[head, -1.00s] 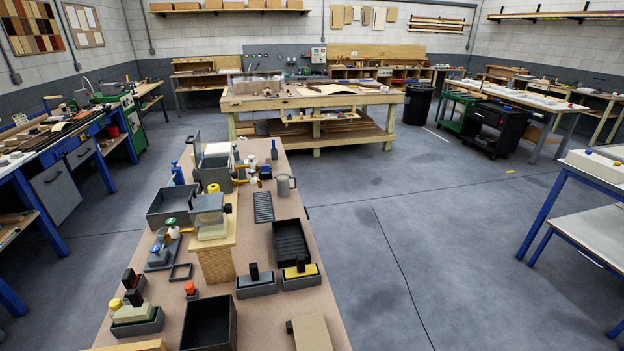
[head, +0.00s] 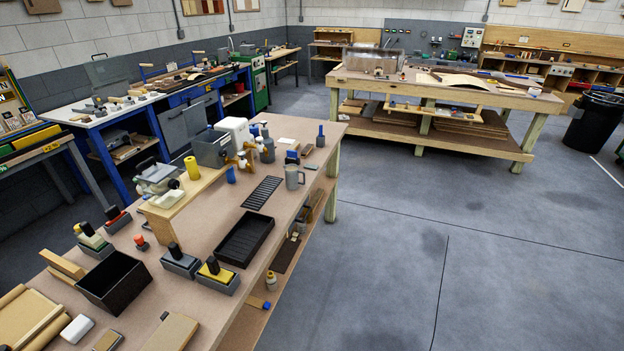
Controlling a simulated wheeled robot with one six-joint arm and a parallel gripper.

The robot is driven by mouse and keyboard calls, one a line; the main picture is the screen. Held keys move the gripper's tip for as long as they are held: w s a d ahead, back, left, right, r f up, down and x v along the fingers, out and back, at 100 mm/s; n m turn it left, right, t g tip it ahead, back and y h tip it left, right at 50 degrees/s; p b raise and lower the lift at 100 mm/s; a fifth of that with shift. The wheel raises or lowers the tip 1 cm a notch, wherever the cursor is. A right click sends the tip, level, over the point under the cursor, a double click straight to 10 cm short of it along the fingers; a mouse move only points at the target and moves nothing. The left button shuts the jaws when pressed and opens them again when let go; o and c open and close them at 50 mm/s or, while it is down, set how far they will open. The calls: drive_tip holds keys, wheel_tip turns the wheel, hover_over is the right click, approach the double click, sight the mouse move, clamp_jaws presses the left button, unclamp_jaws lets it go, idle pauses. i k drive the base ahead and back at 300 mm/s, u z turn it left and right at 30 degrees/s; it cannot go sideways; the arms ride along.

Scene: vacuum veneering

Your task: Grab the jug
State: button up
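Nothing covers the jug. My gripper is not in view.
Grey boxes (head: 212,148), a yellow cylinder (head: 192,168) and a blue cup (head: 231,175) crowd the bench left of the jug. A blue bottle (head: 320,136) stands behind it. The floor (head: 390,270) right of the bench is clear. A large wooden table (head: 450,140) stands beyond.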

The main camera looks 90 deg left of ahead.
sight(296, 178)
drive_tip(key=u, duration=2.3)
drive_tip(key=i, duration=3.6)
drive_tip(key=u, duration=3.35)
